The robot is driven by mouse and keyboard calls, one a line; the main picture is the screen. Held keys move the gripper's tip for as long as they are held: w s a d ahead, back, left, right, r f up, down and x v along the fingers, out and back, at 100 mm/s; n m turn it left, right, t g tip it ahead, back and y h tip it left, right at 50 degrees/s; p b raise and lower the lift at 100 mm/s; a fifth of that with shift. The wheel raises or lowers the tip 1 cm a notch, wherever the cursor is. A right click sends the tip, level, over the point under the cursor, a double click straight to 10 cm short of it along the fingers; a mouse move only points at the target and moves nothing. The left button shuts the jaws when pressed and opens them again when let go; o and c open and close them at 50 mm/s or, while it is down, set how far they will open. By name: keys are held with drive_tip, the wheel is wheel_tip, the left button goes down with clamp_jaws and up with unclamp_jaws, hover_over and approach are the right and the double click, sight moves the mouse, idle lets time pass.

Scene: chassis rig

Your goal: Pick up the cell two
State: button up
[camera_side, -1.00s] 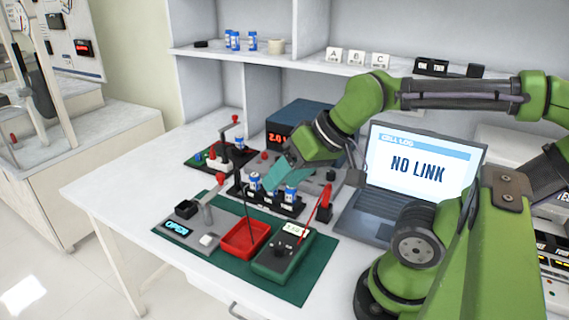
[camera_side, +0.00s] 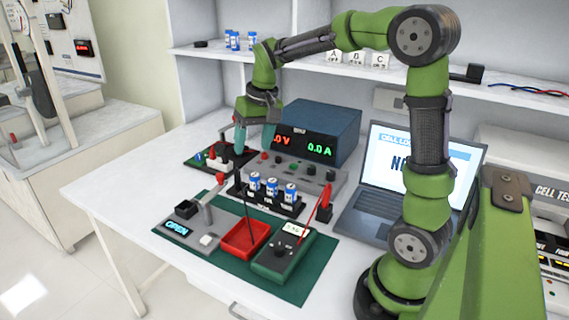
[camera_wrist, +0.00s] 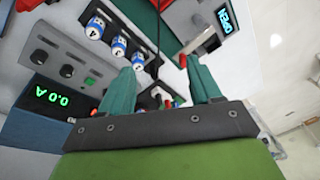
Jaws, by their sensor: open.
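Three blue-and-white cells (camera_side: 271,187) stand upright in a black holder (camera_side: 263,207) in the middle of the bench. My gripper (camera_side: 254,150) is open, pointing down above and behind the holder, near the dark board (camera_side: 205,160) at back left. In the wrist view my gripper (camera_wrist: 158,70) has its fingers apart, with small red and white parts of the board partly showing between them. Whether a cell is there is hidden.
A power supply (camera_side: 322,135) stands behind a grey knob panel (camera_side: 300,172). In front, a green mat (camera_side: 215,258) carries a red tray (camera_side: 246,236), a meter (camera_side: 281,256) with a red probe, and an "OPEN" display (camera_side: 177,227). A laptop (camera_side: 365,207) is at right.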

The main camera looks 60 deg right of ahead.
drive_tip(key=g, duration=0.2)
hover_over(255, 175)
wheel_tip(255, 175, down, 3)
wheel_tip(255, 175, up, 2)
drive_tip(key=f, duration=1.1)
drive_tip(key=shift+w+a+f, duration=0.1)
drive_tip(key=shift+w, duration=0.1)
wheel_tip(255, 175, down, 6)
drive_tip(key=shift+s+r, duration=0.1)
drive_tip(key=shift+r, duration=0.1)
drive_tip(key=shift+r, duration=0.1)
clamp_jaws()
